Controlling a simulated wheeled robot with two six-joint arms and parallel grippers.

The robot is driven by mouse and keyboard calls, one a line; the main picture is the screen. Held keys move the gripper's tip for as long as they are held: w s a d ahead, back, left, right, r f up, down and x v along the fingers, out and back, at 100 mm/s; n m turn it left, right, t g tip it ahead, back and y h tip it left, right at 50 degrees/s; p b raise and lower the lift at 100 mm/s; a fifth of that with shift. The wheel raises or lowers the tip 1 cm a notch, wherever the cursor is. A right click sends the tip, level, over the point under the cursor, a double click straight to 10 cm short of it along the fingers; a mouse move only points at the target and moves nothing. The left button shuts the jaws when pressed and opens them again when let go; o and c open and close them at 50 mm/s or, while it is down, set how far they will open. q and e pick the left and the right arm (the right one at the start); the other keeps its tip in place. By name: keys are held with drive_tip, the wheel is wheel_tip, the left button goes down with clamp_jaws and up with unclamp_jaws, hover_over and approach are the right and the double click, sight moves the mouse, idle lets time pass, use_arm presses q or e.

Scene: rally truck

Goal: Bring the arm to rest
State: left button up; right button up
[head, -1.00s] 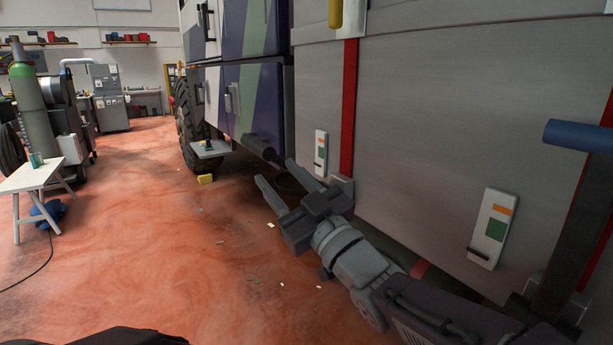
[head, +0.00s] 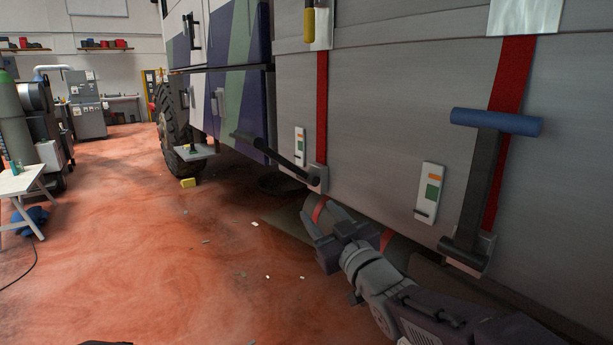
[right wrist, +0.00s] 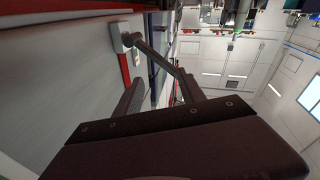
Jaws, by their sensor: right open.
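My right gripper (head: 322,215) is open and empty in the head view, low beside the truck's grey side panel (head: 390,110). It is below a dark lever (head: 275,152) that sticks out from a bracket at the foot of a red strap (head: 321,110). In the right wrist view, the gripper's two dark fingers (right wrist: 160,92) stand apart with nothing between them. A lever on a bracket (right wrist: 150,50) shows beyond them. My left gripper is not in view.
A second lever with a blue grip (head: 497,122) stands upright along another red strap, right of the gripper. White label plates (head: 428,193) are on the panel. Open red floor (head: 140,255) is on the left.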

drive_tip(key=s+d+f+m+g+h, duration=0.25)
drive_tip(key=d+f, duration=0.35)
drive_tip(key=f, duration=0.5)
drive_tip(key=s+d+f+m+g+h, duration=0.1)
drive_tip(key=d+f+m+g+h, duration=0.4)
drive_tip(key=f, duration=0.6)
drive_tip(key=s+d+f+g, duration=0.2)
drive_tip(key=s+f+g, duration=0.2)
drive_tip(key=s+f, duration=0.45)
drive_tip(key=s+d+f+g, duration=0.2)
drive_tip(key=s+f+g, duration=0.3)
drive_tip(key=s, duration=0.6)
wheel_tip(320, 180, up, 31)
drive_tip(key=s+p, duration=0.1)
drive_tip(key=p, duration=3)
drive_tip(key=shift+s+a+f, duration=0.15)
drive_tip(key=shift+s+f, duration=0.05)
